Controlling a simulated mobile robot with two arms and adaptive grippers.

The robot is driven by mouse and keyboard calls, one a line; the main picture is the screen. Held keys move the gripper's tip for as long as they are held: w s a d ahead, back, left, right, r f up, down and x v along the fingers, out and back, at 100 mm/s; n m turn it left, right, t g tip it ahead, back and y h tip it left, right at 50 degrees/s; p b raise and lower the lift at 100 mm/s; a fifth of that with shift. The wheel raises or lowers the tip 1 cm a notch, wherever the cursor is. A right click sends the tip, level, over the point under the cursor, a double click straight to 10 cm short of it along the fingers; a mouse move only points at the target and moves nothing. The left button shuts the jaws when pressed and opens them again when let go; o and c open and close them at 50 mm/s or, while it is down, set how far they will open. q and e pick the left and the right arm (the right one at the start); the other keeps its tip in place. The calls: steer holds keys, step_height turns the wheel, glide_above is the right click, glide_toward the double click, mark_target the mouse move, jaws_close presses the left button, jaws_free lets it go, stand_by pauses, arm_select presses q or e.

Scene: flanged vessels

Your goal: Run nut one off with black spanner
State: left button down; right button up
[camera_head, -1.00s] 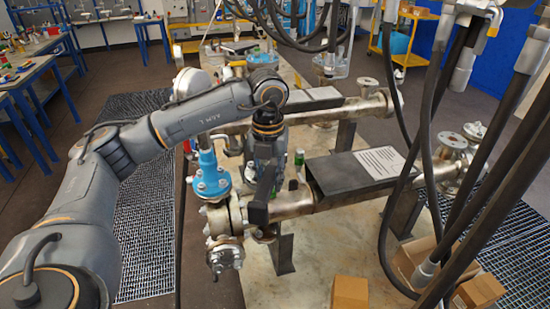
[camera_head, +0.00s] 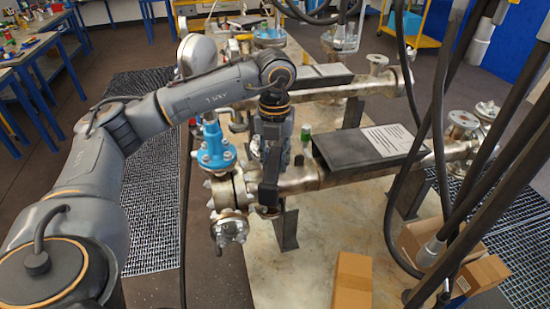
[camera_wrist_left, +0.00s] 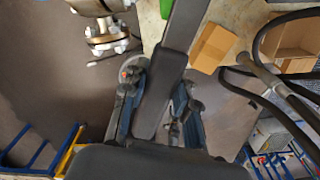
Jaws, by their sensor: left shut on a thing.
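My left gripper (camera_head: 269,180) hangs beside the flanged joint of the front pipe. In the left wrist view its two fingers (camera_wrist_left: 160,88) are closed around a long flat black bar, the black spanner (camera_wrist_left: 183,25), which runs up out of the picture. The spanner's far end is hidden, so I cannot tell whether it sits on a nut. The flanged joint (camera_head: 226,192) with its bolts and nuts is just left of the gripper, below a blue valve flange (camera_head: 214,148). The flange also shows in the left wrist view (camera_wrist_left: 108,35). I cannot tell which nut is nut one. My right gripper is not in view.
A black box-shaped cover (camera_head: 360,150) with a paper label lies over the front pipe. A cardboard box (camera_head: 352,280) stands on the bench's front part. More boxes and dark hanging hoses (camera_head: 438,130) crowd the right side. Floor grating (camera_head: 150,220) lies at left.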

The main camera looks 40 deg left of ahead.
arm_select(q)
steer(key=shift+f, duration=0.1)
steer(key=shift+w+f+b, duration=0.1)
steer(key=shift+f+b, duration=0.9)
steer(key=shift+f, duration=0.15)
steer(key=shift+w+d+n, duration=0.2)
steer(key=shift+d+n, duration=0.1)
steer(key=shift+d, duration=0.05)
steer(key=w+d+n+p, duration=0.1)
steer(key=w+d+n, duration=0.2)
steer(key=w+n, duration=0.3)
steer(key=w+d+n+p, duration=0.1)
steer(key=w+d+n, duration=0.2)
steer(key=w+n, duration=0.4)
steer(key=shift+w+n, duration=0.25)
steer(key=shift+n, duration=0.45)
steer(key=shift+a, duration=0.1)
